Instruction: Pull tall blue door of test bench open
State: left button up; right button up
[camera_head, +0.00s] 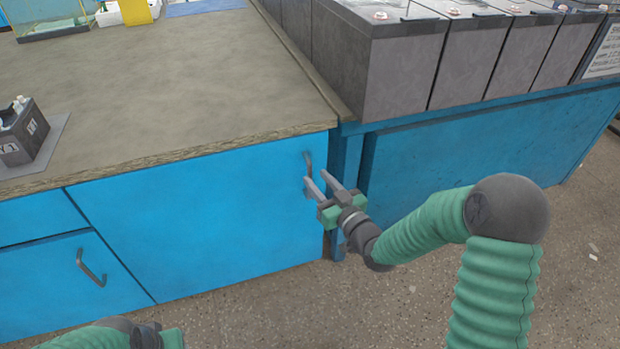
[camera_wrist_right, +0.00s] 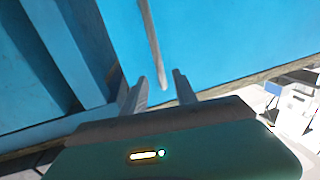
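The tall blue door (camera_head: 200,220) is the large panel under the bench top in the head view, and it looks shut. Its grey bar handle (camera_head: 309,163) is near its upper right corner. My right gripper (camera_head: 316,182) is open with its fingertips at the lower part of the handle. In the right wrist view, the handle (camera_wrist_right: 153,45) runs down toward the gap between the spread fingers (camera_wrist_right: 158,85). Contact cannot be told. At the bottom left of the head view, part of my left arm's end shows; its fingertips are out of frame.
The bench top (camera_head: 190,85) carries a small dark battery (camera_head: 22,135) at left. Large grey batteries (camera_head: 395,65) stand on a blue rack (camera_head: 480,140) right of the door. Speckled floor (camera_head: 260,305) lies clear in front.

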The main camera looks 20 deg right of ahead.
aim_at(310, 172)
jog(key=b+x, duration=0.1)
jog(key=x, duration=0.3)
jog(key=shift+w+a+f, duration=0.1)
jog(key=shift+w, duration=0.1)
jog(key=shift+w+a, duration=0.1)
jog(key=shift+w, duration=0.1)
jog(key=shift+c, duration=0.4)
grip_shut()
dwell(0.6)
